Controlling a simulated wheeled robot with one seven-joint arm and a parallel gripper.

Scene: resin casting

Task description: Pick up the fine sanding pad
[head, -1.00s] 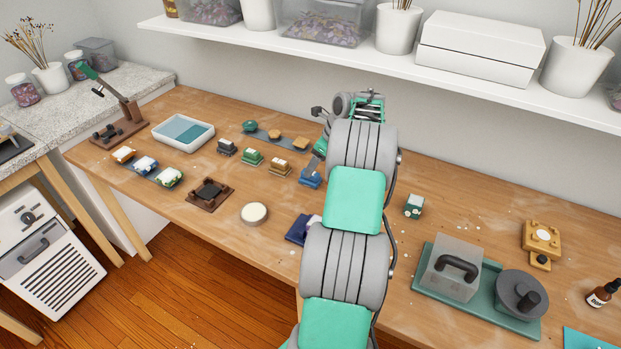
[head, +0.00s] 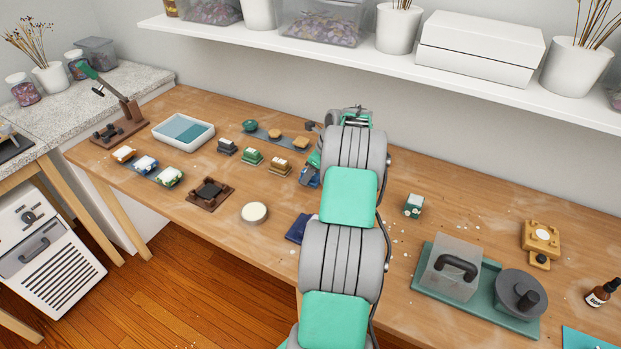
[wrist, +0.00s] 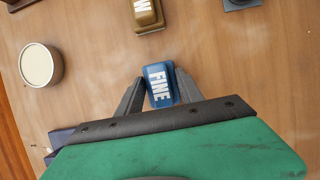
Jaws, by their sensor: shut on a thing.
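The fine sanding pad (wrist: 159,86) is a small blue block with "FINE" in white on top. In the wrist view it sits between the two grey fingers of my gripper (wrist: 159,80), which are shut on its sides. In the head view the pad (head: 310,178) shows as a bit of blue beside my arm, partly hidden by the gripper (head: 313,165). I cannot tell whether the pad touches the table or is slightly raised.
A tan pad (wrist: 147,14) lies just beyond the held one. A row of green (head: 252,157) and dark pads (head: 227,146) runs left. A round cream disc (head: 254,212) and dark blue item (head: 296,229) lie nearer. Table right of my arm holds a green block (head: 413,205).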

